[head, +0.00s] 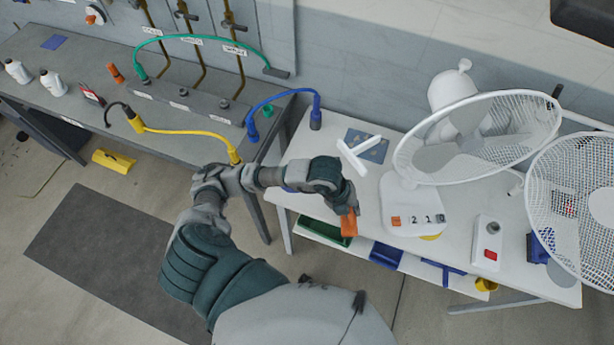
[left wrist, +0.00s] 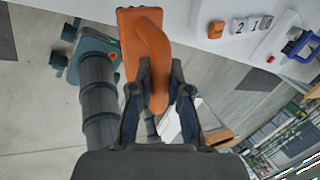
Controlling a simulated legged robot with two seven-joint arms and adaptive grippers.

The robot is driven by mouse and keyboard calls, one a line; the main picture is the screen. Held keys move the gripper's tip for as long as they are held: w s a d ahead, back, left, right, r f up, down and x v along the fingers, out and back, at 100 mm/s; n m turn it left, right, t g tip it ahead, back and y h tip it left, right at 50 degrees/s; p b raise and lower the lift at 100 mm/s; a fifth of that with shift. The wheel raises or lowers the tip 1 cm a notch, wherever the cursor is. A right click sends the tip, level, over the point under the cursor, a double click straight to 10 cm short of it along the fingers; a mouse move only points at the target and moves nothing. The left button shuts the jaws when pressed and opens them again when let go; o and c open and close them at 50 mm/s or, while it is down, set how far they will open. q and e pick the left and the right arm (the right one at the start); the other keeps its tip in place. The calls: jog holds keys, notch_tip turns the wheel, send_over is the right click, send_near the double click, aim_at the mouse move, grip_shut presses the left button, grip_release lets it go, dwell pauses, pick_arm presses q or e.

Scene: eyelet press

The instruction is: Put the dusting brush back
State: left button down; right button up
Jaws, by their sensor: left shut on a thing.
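My left gripper (head: 346,207) is shut on an orange piece with a curved handle, which looks like the dusting brush (head: 349,223). In the left wrist view the fingers (left wrist: 158,88) close around the handle of the brush (left wrist: 140,40), and its flat block extends beyond them. The gripper holds it near the front edge of the white table (head: 455,262); I cannot tell whether they touch. Bristles cannot be made out. My right gripper is not in view.
A white fan (head: 478,135) and a second round guard (head: 575,200) stand on the table at right. Green (head: 322,231) and blue (head: 386,255) bins sit below. A grey bench (head: 60,75) with cables stands left.

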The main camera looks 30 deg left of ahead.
pick_arm(q)
jog(key=w+a+f+p, duration=0.1)
jog(key=w+a, duration=0.1)
jog(key=a, duration=0.3)
jog(key=w+a+f+p, duration=0.1)
jog(key=w+a, duration=0.1)
jog(key=a, duration=0.3)
jog(key=w+a+f+p, duration=0.1)
jog(key=w+a+f, duration=0.1)
jog(key=a, duration=0.3)
jog(key=shift+w+f, duration=0.1)
jog(key=shift+w, duration=0.5)
jog(key=shift+f, duration=0.35)
jog(key=shift+d, duration=0.4)
jog(key=c, duration=1.3)
grip_release()
jog(key=shift+d, duration=0.1)
jog(key=shift+o, duration=0.9)
jog(key=shift+a+r, duration=0.25)
jog(key=shift+a, duration=0.15)
jog(key=v, duration=1.1)
jog(key=shift+r+b, duration=0.25)
jog(key=shift+b, duration=0.15)
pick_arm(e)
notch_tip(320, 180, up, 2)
